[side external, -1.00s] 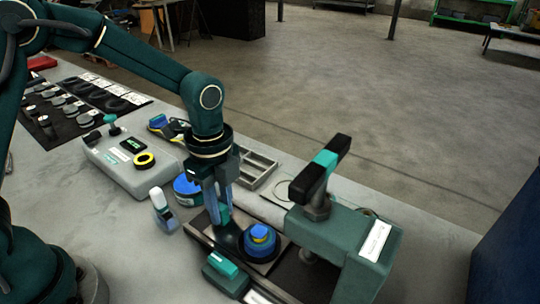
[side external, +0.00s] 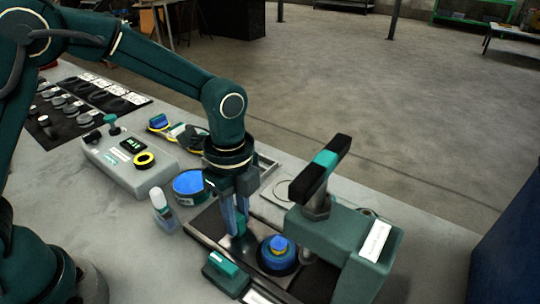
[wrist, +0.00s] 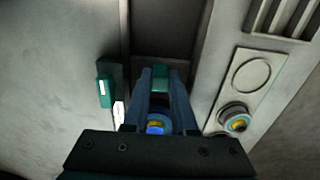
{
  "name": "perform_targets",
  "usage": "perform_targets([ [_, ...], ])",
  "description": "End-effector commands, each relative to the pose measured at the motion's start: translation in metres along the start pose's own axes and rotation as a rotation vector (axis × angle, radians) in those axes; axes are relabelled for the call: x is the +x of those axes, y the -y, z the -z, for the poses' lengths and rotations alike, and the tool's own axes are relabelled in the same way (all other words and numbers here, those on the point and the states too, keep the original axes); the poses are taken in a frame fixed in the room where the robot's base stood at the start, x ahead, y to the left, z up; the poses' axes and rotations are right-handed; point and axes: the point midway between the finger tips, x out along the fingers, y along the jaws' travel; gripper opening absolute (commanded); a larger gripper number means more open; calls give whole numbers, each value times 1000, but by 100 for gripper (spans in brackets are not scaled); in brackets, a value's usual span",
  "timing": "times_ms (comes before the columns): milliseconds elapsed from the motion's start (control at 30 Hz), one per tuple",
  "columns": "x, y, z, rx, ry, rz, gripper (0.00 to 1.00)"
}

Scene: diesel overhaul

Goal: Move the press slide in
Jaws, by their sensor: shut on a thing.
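The press slide is a dark plate (side external: 213,220) in a rail running towards the green press (side external: 345,240). A blue stepped part with a yellow top (side external: 278,250) in a dark ring sits on it, close beside the press head. My gripper (side external: 237,234) points down at the slide, left of the blue part, shut on the slide's teal handle. In the wrist view the handle (wrist: 160,79) shows between the fingertips, and the blue part (wrist: 156,127) shows between the fingers. The fingers mostly hide the handle in the side view.
A teal-topped block (side external: 225,268) stands just in front of the rail. A blue round tin (side external: 189,186) and small bottle (side external: 162,209) stand to the left. A plate with a ring (side external: 278,190) and a grey tray (side external: 265,165) lie behind. The press lever (side external: 322,170) overhangs at right.

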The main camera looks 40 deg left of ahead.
Motion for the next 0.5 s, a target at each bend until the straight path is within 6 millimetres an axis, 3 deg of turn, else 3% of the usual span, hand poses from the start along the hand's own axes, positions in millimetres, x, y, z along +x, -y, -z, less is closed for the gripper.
perform_targets([
  [200,-1,0,11,0,-3,3,0],
  [500,-1,1,11,-1,-3,3,0],
])
